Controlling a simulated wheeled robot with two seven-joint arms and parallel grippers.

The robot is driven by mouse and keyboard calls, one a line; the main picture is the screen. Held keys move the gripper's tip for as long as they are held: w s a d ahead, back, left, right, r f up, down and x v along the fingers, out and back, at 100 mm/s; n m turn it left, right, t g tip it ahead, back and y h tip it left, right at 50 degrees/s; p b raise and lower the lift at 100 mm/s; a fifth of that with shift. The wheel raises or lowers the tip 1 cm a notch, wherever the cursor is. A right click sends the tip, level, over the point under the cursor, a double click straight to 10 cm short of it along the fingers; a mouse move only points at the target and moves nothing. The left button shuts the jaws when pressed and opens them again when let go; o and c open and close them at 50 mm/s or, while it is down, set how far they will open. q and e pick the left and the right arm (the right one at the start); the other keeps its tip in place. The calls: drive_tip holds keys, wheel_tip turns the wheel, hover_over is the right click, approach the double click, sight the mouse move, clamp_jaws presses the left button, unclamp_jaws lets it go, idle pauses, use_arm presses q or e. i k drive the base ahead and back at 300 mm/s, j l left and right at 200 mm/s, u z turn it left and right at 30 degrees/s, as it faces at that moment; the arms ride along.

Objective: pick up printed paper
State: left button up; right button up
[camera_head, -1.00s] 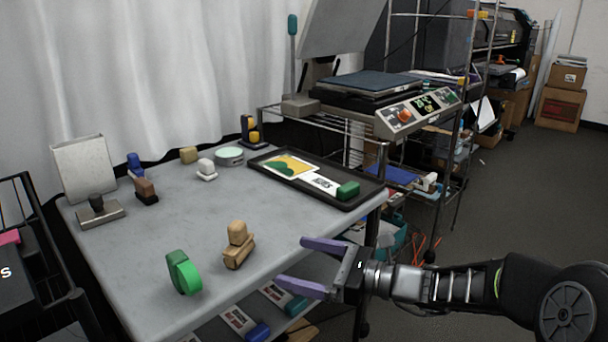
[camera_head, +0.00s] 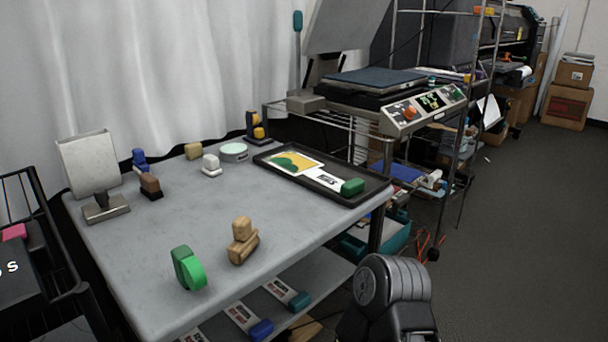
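The printed paper (camera_head: 296,163), with a yellow and green picture, lies in a black tray (camera_head: 358,199) at the back right of the grey table. A white tool with a dark label and a green handle (camera_head: 352,187) lies in the same tray, to the right of the paper. Part of my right arm shows at the bottom right, but its gripper is out of view. My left gripper is out of view.
On the grey table (camera_head: 190,230) stand a green tape roll (camera_head: 188,268), a wooden stamp (camera_head: 242,241), a metal stand (camera_head: 92,172) and several small stamps. A heat press (camera_head: 385,90) stands on a rack behind. The table's middle is clear.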

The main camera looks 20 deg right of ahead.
sight(291, 162)
drive_tip(key=k, duration=0.65)
drive_tip(key=z, duration=2.3)
drive_tip(key=i+j, duration=0.2)
drive_tip(key=j, duration=0.15)
drive_tip(key=i+j, duration=0.2)
drive_tip(key=j, duration=0.2)
drive_tip(key=i+j, duration=0.15)
drive_tip(key=j, duration=0.2)
drive_tip(key=i+j, duration=0.2)
drive_tip(key=j, duration=0.15)
